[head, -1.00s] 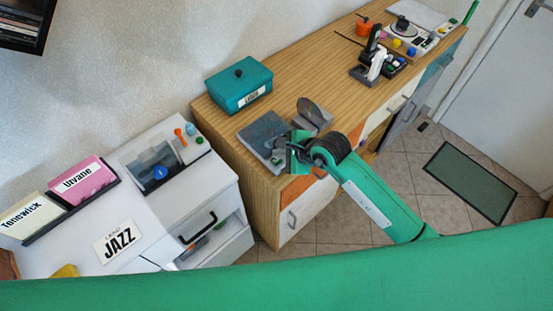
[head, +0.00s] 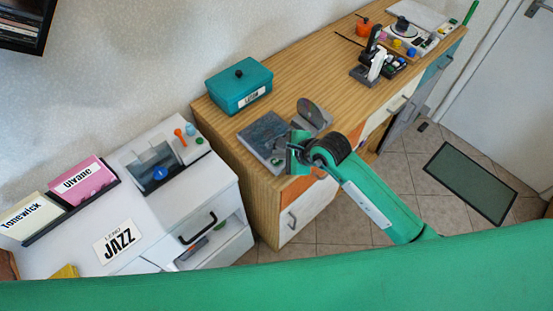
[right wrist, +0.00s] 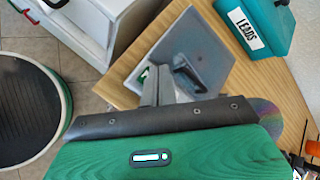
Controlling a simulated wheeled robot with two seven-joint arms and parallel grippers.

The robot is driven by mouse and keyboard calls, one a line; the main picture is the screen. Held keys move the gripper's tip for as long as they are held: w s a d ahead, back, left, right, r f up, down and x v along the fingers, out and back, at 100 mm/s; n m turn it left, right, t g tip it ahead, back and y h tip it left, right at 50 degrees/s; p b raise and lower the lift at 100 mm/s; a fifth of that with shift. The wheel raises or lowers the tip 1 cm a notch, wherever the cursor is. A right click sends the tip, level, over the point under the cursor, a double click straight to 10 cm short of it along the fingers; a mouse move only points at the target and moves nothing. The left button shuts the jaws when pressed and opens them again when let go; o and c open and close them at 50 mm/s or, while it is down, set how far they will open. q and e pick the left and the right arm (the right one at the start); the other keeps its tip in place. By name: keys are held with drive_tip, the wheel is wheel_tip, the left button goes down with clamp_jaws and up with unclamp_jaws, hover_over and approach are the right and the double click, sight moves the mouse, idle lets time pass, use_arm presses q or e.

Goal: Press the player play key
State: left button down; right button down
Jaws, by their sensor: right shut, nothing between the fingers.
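The player looks like a flat grey slab (head: 262,134) on the near end of the wooden cabinet. In the right wrist view the grey slab (right wrist: 205,38) has a dark raised piece on top and a small green-and-white mark (right wrist: 144,77) at its near edge, seemingly the play key. My right gripper (head: 291,153) is at the slab's near right edge, shut and empty. In the right wrist view its fingertips (right wrist: 158,72) are right beside the green mark and partly hide it; I cannot tell whether they touch. My left gripper is out of view.
A shiny disc (head: 312,111) stands just behind my right gripper. A teal box labelled LEADS (head: 239,86) sits near the wall. A white cabinet (head: 152,205) with a clear-covered device (head: 150,165) stands at left. Other devices (head: 378,62) fill the cabinet's far end.

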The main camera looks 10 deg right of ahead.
sight(280, 162)
idle(0.6)
drive_tip(key=shift+f+b, duration=0.45)
drive_tip(key=shift+b, duration=0.05)
drive_tip(key=shift+f+b, duration=0.4)
idle(0.4)
idle(0.4)
drive_tip(key=shift+r+p, duration=0.5)
drive_tip(key=shift+r, duration=0.3)
drive_tip(key=shift+r+p, duration=1.55)
drive_tip(key=shift+r, duration=1.05)
